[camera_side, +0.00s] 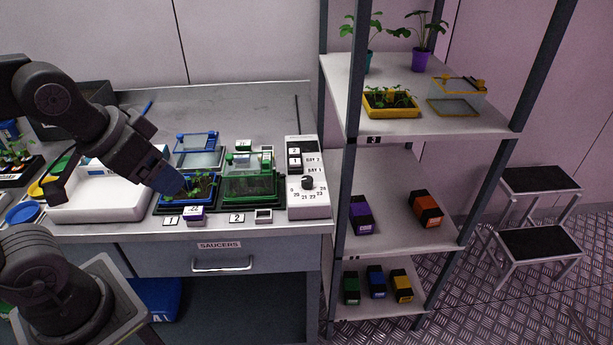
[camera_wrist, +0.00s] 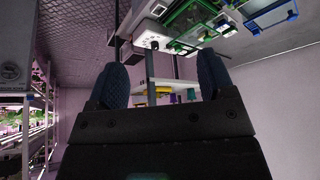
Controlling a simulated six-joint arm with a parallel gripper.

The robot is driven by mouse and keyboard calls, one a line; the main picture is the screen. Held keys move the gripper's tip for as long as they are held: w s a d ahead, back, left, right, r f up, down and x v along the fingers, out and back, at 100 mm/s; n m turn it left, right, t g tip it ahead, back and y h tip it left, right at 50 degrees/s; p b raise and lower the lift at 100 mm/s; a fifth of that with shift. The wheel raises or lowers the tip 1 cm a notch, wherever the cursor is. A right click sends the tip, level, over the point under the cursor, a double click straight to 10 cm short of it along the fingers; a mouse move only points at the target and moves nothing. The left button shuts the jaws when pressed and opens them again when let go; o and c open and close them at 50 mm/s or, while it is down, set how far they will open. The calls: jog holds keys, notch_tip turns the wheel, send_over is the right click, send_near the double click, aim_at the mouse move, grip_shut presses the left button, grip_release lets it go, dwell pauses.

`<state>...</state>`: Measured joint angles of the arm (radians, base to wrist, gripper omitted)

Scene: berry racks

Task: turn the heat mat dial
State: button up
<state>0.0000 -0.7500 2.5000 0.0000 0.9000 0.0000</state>
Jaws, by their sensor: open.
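The heat mat dial (camera_side: 307,183) is a round black knob on the white control box (camera_side: 309,208) at the right end of the bench. Numbers ring the knob, and BAY labels stand above it. In the wrist view the dial (camera_wrist: 154,44) shows small and dark on the white box, ahead of my fingers and between them. My gripper (camera_side: 172,184) is over the blue seedling tray (camera_side: 203,203), left of the dial and apart from it. In the wrist view my gripper (camera_wrist: 163,80) has its two blue fingers spread, with nothing between them.
A green tray with a clear lid (camera_side: 250,176) stands between my gripper and the control box. A clear blue-trimmed lid (camera_side: 197,151) lies behind. A dark shelf post (camera_side: 343,195) rises just right of the box. A white tray (camera_side: 100,204) is at left.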

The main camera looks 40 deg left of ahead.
jog(key=shift+r, duration=0.1)
jog(key=shift+c, duration=0.8)
jog(key=w+r+m, duration=0.1)
jog(key=w, duration=0.1)
jog(key=w+r+m+g, duration=0.1)
jog(key=w, duration=0.2)
jog(key=w+r+m, duration=0.1)
jog(key=w, duration=0.2)
jog(key=shift+d+r+g, duration=0.2)
jog(key=shift+d+g, duration=0.1)
jog(key=shift+d, duration=0.1)
jog(key=shift+c, duration=1.1)
jog(key=m+g, duration=0.4)
jog(key=m, duration=0.4)
send_over(307, 178)
notch_tip(307, 178, down, 7)
notch_tip(307, 178, down, 13)
jog(key=shift+f, duration=0.15)
jog(key=shift+c, duration=0.4)
jog(key=c, duration=0.8)
